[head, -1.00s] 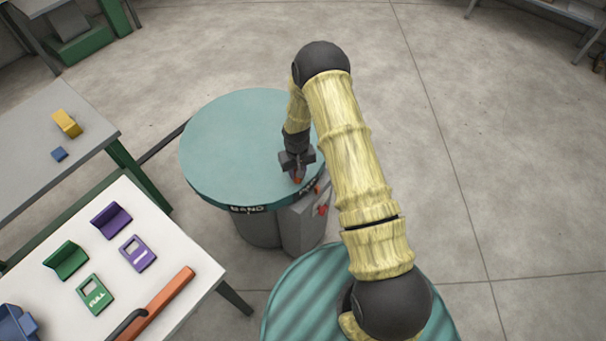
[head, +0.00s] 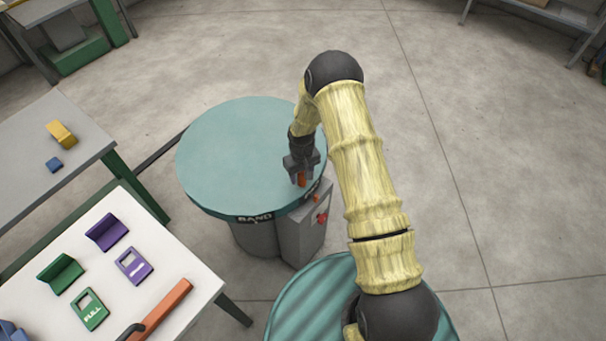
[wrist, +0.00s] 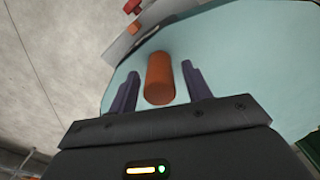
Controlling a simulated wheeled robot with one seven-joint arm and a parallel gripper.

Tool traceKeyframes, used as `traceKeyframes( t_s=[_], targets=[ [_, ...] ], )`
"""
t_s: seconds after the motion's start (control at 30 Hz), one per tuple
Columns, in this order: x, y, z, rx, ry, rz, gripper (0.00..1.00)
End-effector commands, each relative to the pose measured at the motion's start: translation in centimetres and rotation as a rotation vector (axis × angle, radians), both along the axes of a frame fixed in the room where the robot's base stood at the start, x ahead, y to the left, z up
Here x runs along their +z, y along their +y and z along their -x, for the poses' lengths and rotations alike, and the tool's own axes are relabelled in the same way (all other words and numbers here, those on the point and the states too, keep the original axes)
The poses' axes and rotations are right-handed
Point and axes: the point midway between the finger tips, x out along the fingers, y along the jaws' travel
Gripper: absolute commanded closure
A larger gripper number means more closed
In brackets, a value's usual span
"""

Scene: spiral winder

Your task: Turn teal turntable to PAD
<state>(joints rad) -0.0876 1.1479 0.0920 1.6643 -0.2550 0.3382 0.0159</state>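The teal turntable (head: 235,150) is a round disc on a grey base. Its near rim carries a black label reading BAND (head: 255,217). Another dark label (head: 309,195) on the rim to its right is too small to read; I cannot make out PAD. An upright orange peg (head: 301,180) stands near the disc's right edge. My gripper (head: 301,174) is over the peg, pointing down. In the wrist view the fingers stand on either side of the orange peg (wrist: 160,80), open, with a gap showing on both sides.
A grey box (head: 305,230) with a red knob (head: 322,217) stands against the turntable's base. A white table (head: 185,245) with purple and green parts is at lower left, a grey table (head: 30,140) behind it. Open floor lies to the right.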

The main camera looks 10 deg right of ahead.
Motion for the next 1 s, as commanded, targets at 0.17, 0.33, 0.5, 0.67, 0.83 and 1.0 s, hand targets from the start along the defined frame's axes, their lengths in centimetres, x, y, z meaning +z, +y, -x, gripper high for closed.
traceKeyframes(
  t_s=[0.17,0.33,0.5,0.67,0.83,1.0],
  targets=[
    [-0.1,0.0,0.1,-0.001,0.002,0.001,0.51],
    [0.2,0.0,0.0,-0.001,0.001,0.000,0.51],
    [1.7,-0.1,0.0,-0.002,0.001,0.000,0.51],
    [4.3,0.0,0.0,-0.003,-0.001,0.000,0.51],
    [7.4,0.0,0.0,-0.001,-0.002,-0.001,0.51],
    [10.6,-0.1,-0.1,-0.002,-0.003,0.000,0.51]
  ],
)
